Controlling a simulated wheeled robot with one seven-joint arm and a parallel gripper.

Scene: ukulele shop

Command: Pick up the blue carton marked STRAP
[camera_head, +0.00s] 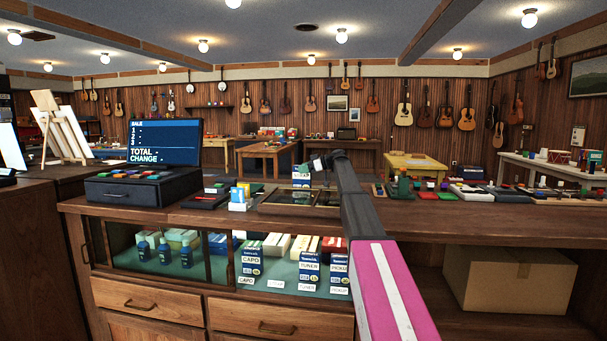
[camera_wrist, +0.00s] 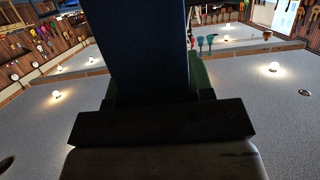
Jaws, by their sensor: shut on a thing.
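The blue carton (camera_head: 301,173), with a white band and small dark lettering, is upright over the counter in the head view. In the wrist view its dark blue side (camera_wrist: 148,50) fills the top middle, and its lettering does not show. My gripper (camera_head: 314,164) is at the carton, at the far end of my arm. In the wrist view my gripper (camera_wrist: 152,85) has green-edged fingers on both sides of the carton and is shut on it. I cannot tell from the head view whether the carton's base touches the counter.
Dark framed trays (camera_head: 290,197) lie on the wooden counter (camera_head: 420,218) below the carton. Small blue, white and yellow boxes (camera_head: 239,197) stand to its left, near the register (camera_head: 140,187). Cartons stand in the glass case below. Small goods (camera_head: 425,195) lie to the right.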

